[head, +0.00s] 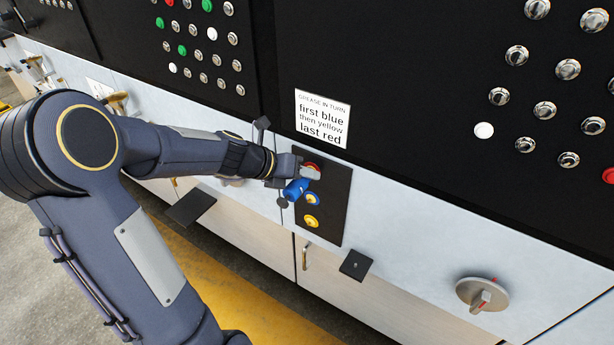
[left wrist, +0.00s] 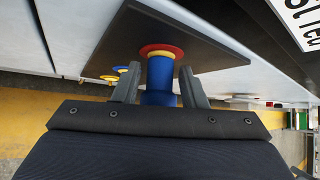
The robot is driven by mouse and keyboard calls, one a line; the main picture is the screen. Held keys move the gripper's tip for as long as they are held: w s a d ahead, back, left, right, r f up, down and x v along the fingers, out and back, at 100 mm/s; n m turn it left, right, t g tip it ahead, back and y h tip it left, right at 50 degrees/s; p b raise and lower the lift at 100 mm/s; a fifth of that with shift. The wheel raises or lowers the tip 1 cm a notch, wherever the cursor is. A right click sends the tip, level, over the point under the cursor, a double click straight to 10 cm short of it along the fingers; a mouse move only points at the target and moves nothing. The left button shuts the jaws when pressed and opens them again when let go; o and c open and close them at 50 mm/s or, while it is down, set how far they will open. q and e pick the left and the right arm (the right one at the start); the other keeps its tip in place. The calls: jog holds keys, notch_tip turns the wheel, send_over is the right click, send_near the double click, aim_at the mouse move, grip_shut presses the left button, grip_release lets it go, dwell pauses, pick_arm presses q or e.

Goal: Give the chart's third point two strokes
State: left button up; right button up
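The chart (head: 322,118) on the machine front reads "grease in turn", first blue, then yellow, last red. My right gripper is out of view.
A grey knob (head: 482,294) sits lower right. A small black ledge (head: 356,264) juts out right of the plate, another black ledge (head: 190,207) to the left. Dark panels with several buttons rise above. A yellow floor strip (head: 240,290) runs below.

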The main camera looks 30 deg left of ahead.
aim_at(290, 186)
pick_arm(q)
jog(key=c, duration=0.8)
jog(key=shift+s, duration=0.1)
jog(key=shift+s+a, duration=0.2)
jog(key=shift+s, duration=2.15)
